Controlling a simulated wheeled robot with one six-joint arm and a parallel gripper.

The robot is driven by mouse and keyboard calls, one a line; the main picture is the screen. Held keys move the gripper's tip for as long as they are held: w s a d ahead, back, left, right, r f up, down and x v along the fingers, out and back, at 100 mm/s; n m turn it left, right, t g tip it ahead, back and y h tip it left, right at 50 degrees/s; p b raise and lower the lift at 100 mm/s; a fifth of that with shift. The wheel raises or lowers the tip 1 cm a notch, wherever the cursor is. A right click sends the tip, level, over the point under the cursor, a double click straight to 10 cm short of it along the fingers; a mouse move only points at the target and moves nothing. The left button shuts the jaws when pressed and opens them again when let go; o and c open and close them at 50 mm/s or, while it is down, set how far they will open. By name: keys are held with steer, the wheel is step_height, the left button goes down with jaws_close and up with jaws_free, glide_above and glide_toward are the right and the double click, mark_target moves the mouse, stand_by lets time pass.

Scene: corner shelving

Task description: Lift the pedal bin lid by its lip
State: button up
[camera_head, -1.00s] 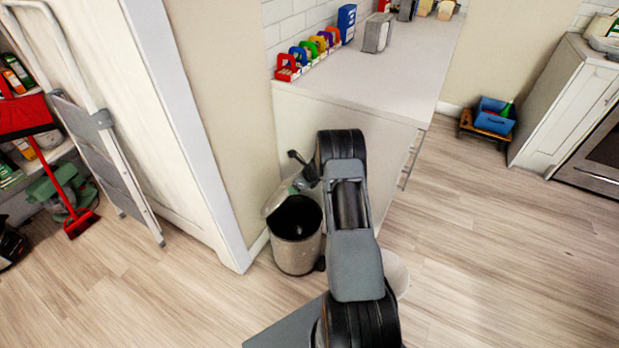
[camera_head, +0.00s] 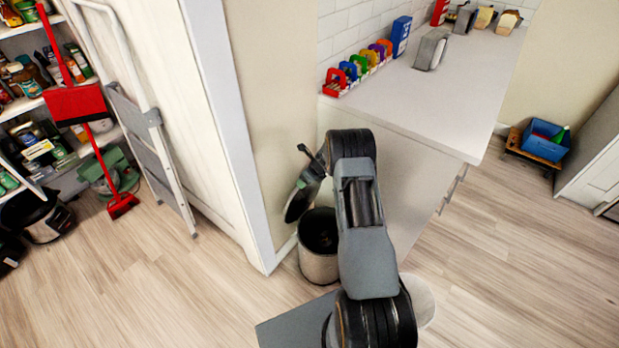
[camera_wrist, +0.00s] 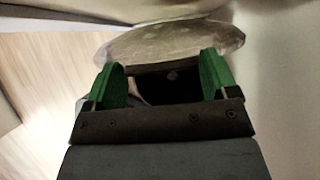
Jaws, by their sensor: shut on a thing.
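The pedal bin (camera_head: 319,266) stands on the floor beside the counter end, its dark mouth uncovered. Its lid (camera_head: 297,204) is tilted up steeply at the left of the rim. My gripper (camera_head: 305,182) is at the raised lid, above the bin, partly hidden by its own wrist. In the wrist view, the lid (camera_wrist: 170,44) is a pale, scuffed disc just beyond the green fingers of my gripper (camera_wrist: 164,70). The fingers are well apart, with a dark edge between them. The exact contact with the lip is hard to see.
A wall corner (camera_head: 230,130) rises close to the left of the bin. The counter (camera_head: 420,95) is behind and right. A white round container (camera_head: 422,300) is partly hidden by my arm.

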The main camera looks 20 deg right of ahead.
steer(key=shift+s+f, duration=0.1)
steer(key=shift+f, duration=0.15)
steer(key=o, duration=1.2)
steer(key=shift+d, duration=0.1)
steer(key=v, duration=1.4)
steer(key=shift+p, duration=0.35)
